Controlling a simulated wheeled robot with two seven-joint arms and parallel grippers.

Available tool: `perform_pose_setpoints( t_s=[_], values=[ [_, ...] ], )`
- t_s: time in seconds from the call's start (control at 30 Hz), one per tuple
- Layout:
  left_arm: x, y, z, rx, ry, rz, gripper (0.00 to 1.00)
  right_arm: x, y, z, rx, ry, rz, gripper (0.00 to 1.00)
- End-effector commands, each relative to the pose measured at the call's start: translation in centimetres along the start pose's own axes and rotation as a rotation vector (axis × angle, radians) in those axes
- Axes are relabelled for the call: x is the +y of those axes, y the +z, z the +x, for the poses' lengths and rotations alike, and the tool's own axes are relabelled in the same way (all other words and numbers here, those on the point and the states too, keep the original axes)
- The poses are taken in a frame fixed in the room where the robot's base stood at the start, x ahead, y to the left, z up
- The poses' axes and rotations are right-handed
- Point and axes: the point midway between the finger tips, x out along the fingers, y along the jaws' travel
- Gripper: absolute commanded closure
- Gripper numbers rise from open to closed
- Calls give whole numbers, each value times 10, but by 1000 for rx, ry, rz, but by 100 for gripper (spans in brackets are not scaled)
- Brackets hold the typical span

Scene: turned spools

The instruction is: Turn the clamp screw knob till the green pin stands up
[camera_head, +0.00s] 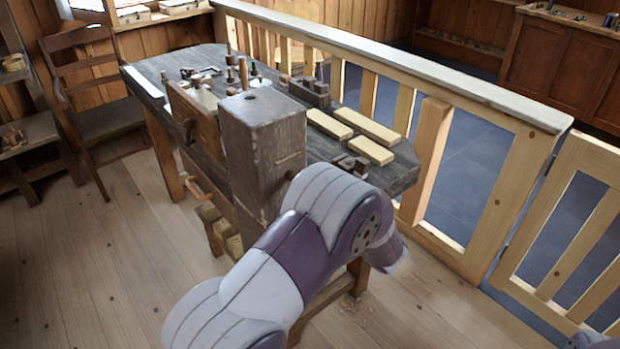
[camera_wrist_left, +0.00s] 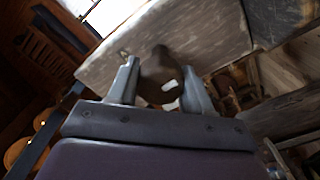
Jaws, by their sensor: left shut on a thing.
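In the left wrist view a dark brown rounded knob (camera_wrist_left: 160,62) sits between the two grey fingers of my left gripper (camera_wrist_left: 160,78), which is shut on it. A broad grey wooden face lies just behind the knob. In the head view a tall grey-brown wooden block (camera_head: 262,140) stands at the near end of the workbench (camera_head: 395,172). My left arm crosses in front of its lower right side and hides the gripper. I cannot make out a green pin in either view. My right gripper is out of view.
On the bench lie several pale wooden bars (camera_head: 370,128), a dark block (camera_head: 309,91) and small turned pieces. A wooden railing (camera_head: 440,75) runs behind the bench. A chair (camera_head: 95,95) stands at the left. The floor (camera_head: 90,260) at the front left is clear.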

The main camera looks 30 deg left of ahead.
Motion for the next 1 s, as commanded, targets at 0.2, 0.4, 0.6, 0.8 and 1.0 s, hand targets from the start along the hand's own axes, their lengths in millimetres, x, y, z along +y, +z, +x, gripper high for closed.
perform_pose_setpoints(
  t_s=[0.2,0.4,0.6,0.8,1.0],
  values=[
    [0,-2,-2,-7,-2,212,81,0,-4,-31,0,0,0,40],
    [-2,-1,-2,-8,-2,389,81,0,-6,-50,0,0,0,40],
    [-4,1,-2,-10,-2,533,81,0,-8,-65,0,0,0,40],
    [-6,2,-2,-11,-2,632,81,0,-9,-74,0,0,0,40],
    [-8,3,-2,-12,-3,687,81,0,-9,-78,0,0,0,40]
  ],
)
